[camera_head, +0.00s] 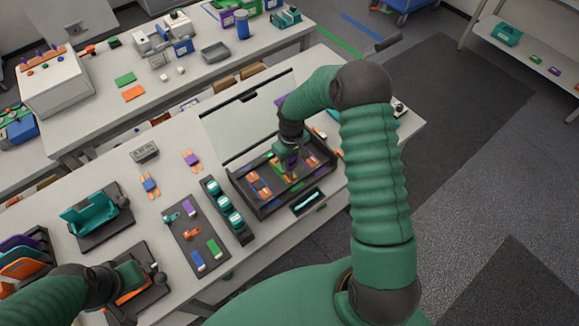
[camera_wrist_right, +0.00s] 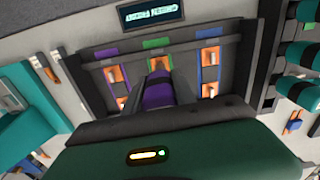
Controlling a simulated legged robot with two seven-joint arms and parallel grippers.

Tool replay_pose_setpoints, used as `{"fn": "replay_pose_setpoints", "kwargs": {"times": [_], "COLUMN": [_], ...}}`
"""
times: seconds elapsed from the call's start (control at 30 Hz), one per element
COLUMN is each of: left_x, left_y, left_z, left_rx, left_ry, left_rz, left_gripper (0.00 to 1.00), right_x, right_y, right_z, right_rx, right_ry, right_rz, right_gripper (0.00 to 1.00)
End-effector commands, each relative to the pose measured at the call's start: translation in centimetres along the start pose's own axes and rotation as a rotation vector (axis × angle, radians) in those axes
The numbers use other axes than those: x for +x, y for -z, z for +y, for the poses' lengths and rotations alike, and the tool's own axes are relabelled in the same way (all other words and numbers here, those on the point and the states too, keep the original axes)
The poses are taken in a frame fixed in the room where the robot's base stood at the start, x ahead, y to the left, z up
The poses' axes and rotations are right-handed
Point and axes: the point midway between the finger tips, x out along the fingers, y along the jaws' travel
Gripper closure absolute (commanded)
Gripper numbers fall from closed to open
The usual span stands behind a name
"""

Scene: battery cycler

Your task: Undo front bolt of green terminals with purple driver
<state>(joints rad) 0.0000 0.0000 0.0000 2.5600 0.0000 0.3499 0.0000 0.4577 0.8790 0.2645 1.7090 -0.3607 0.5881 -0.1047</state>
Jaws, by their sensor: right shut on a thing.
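The battery cycler (camera_head: 262,212) is an open dark tray with its pale lid (camera_head: 240,120) raised behind it. Its green label (camera_wrist_right: 157,43) sits between a purple and a blue one in the right wrist view. My right gripper (camera_head: 290,160) is over the tray, shut on the purple driver (camera_wrist_right: 158,92). The driver points at the orange terminal (camera_wrist_right: 160,63) by the green label, on the side near the display (camera_wrist_right: 150,12). Its tip and the bolt are hidden, so contact cannot be told. My left gripper (camera_head: 130,275) is at lower left; its jaws are unclear.
A dark mat (camera_head: 196,235) with several coloured parts lies left of the cycler. A rack with teal cylinders (camera_head: 222,203) stands between them. A teal holder (camera_head: 88,212) is further left. A second table (camera_head: 215,85) stands behind. Bare tabletop shows around the grey box (camera_head: 145,150).

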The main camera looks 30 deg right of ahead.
Motion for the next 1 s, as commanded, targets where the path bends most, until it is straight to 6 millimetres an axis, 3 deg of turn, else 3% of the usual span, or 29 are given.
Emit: {"fn": "replay_pose_setpoints", "kwargs": {"times": [0.63, 1.0], "left_x": [-0.6, -2.6], "left_y": [0.1, 0.6], "left_z": [0.0, 0.0], "left_rx": [0.0, 0.0], "left_ry": [0.0, 0.0], "left_rz": [0.0, 0.0], "left_gripper": [1.0, 1.0], "right_x": [-0.2, -2.8], "right_y": [0.0, 0.0], "right_z": [0.1, 0.1], "right_rx": [-0.066, -0.065], "right_ry": [0.0, 0.0], "right_rz": [0.001, 0.001], "right_gripper": [1.0, 1.0]}}
